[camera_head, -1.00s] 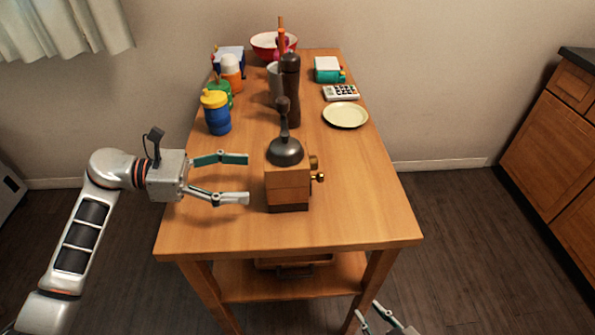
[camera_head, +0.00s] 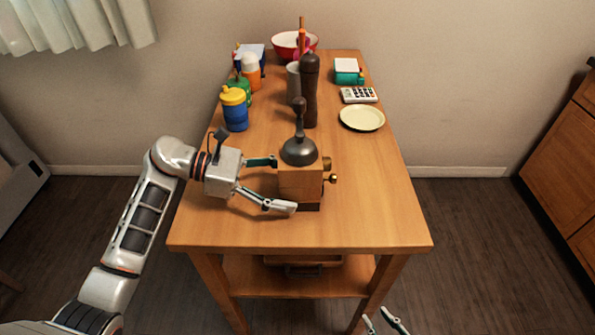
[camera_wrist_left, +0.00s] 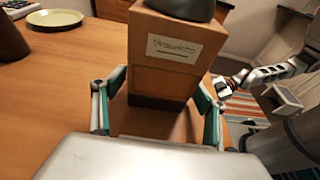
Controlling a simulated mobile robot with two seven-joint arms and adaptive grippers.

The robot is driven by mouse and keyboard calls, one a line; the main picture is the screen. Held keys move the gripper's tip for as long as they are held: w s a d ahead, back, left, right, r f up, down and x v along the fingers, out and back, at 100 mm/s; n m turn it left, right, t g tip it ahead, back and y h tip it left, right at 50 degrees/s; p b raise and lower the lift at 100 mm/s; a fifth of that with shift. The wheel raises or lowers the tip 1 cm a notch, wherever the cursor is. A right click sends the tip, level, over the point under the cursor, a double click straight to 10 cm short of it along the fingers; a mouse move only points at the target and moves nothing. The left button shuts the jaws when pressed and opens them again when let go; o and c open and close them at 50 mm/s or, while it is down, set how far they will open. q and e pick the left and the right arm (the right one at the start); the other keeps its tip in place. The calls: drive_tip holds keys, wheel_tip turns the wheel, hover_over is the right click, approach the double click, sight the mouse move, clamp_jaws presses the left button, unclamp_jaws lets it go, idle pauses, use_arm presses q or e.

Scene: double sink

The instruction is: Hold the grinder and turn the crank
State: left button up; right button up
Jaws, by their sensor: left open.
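The grinder (camera_head: 300,180) is a wooden box with a dark metal dome and a crank (camera_head: 299,115) with a dark knob on top. It stands upright near the front of the table. My left gripper (camera_head: 284,184) is open, with its two fingers reaching around the box from the left. In the left wrist view the labelled wooden box (camera_wrist_left: 168,72) stands between the open fingers, with gaps visible at the sides. My right gripper (camera_head: 384,322) shows at the bottom edge of the head view, below the table, with its fingers apart and empty.
A tall dark pepper mill (camera_head: 310,92) stands behind the grinder. A blue cup with a yellow lid (camera_head: 235,110) stands at the left edge. A pale plate (camera_head: 362,118) and a calculator (camera_head: 359,95) lie at the right. The table front (camera_head: 370,225) is clear.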

use_arm(q)
drive_tip(key=shift+x, duration=1)
drive_tip(key=shift+c, duration=0.3)
drive_tip(key=c, duration=0.6)
drive_tip(key=shift+o, duration=0.4)
drive_tip(key=c, duration=0.5)
drive_tip(key=shift+o, duration=0.2)
